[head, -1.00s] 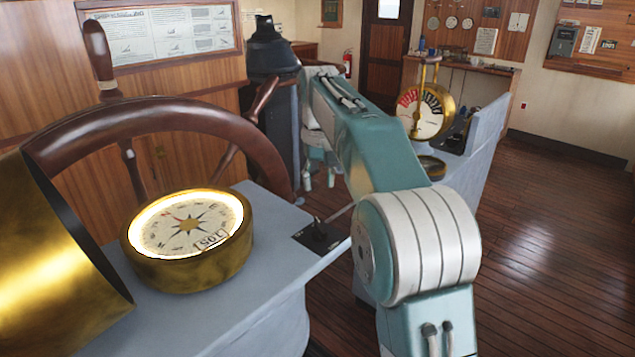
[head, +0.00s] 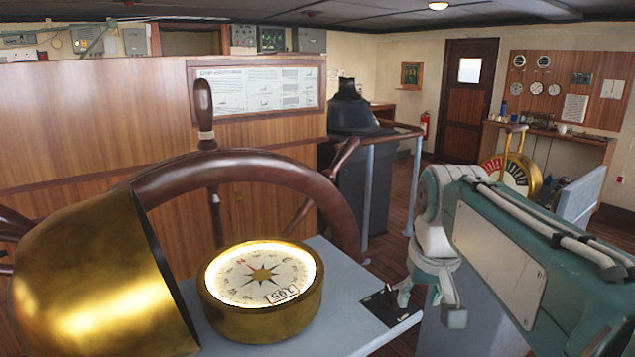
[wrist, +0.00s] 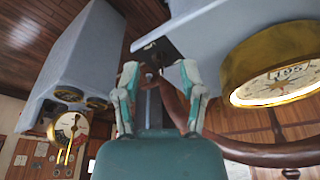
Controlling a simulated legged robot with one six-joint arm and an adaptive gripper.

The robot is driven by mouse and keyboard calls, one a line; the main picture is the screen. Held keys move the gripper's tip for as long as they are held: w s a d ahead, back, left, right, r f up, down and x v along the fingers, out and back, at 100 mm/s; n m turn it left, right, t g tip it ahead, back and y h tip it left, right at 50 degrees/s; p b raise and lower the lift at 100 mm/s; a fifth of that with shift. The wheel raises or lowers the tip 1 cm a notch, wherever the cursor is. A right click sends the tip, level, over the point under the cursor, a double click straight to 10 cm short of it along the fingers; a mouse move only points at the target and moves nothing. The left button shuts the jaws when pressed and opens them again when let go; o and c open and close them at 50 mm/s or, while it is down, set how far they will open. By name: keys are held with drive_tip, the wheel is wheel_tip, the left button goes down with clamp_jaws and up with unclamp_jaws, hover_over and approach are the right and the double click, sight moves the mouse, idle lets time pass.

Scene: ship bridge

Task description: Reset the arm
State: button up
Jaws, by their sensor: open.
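My gripper (head: 430,304) hangs at the right of the head view with its fingers pointing down. It is open and nothing shows between its fingers. It stands beside the small black lever plate (head: 390,304) on the grey console; whether any finger touches the console I cannot tell. My arm reaches in from the right edge of the head view. In the wrist view my gripper (wrist: 163,78) shows its two fingers spread apart, with the black plate (wrist: 158,50) and part of the wooden wheel (wrist: 172,103) beyond them.
The lit brass compass (head: 262,290) sits on the grey console (head: 345,262), with a large brass hood (head: 100,280) to its left. The wooden ship's wheel (head: 245,165) rises behind it. The brass telegraph (head: 533,176) stands behind my arm. Wooden floor (head: 400,210) shows beyond the console.

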drive_tip(key=s+f+t, duration=0.1)
drive_tip(key=s+f, duration=0.3)
drive_tip(key=s, duration=0.3)
drive_tip(key=s+f+t, duration=0.1)
drive_tip(key=s+f, duration=0.4)
drive_tip(key=s, duration=0.3)
drive_tip(key=shift+s+f+t, duration=0.2)
drive_tip(key=shift+f+t, duration=0.1)
idle(0.8)
